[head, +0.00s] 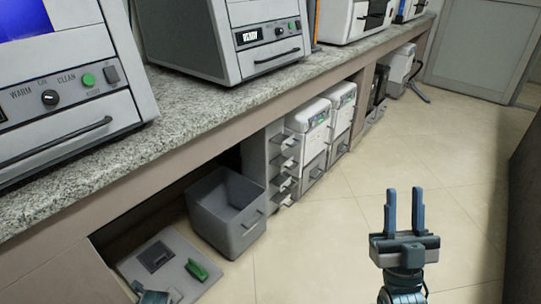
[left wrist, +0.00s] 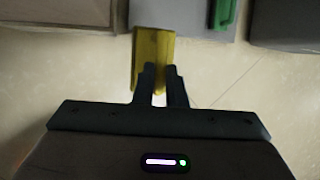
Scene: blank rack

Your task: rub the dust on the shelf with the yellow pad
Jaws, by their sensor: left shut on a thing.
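The yellow pad (left wrist: 153,45) shows in the left wrist view, at the tips of my left gripper (left wrist: 162,70). The gripper's two fingers are close together on it, and its far end sticks out beyond them. I cannot make out the pad in the head view. My right gripper (head: 404,211) is in the head view at the lower right, its fingers upright and apart, with nothing between them, over the floor. I cannot make out any dust or a clear shelf surface for it in either view.
A long granite counter (head: 190,128) carries several machines. Below it are an open grey bin (head: 243,235), a flat grey unit with a green handle (head: 203,270), and white drawer units (head: 309,120). The handle also shows in the left wrist view (left wrist: 226,14). The tiled floor at right is clear.

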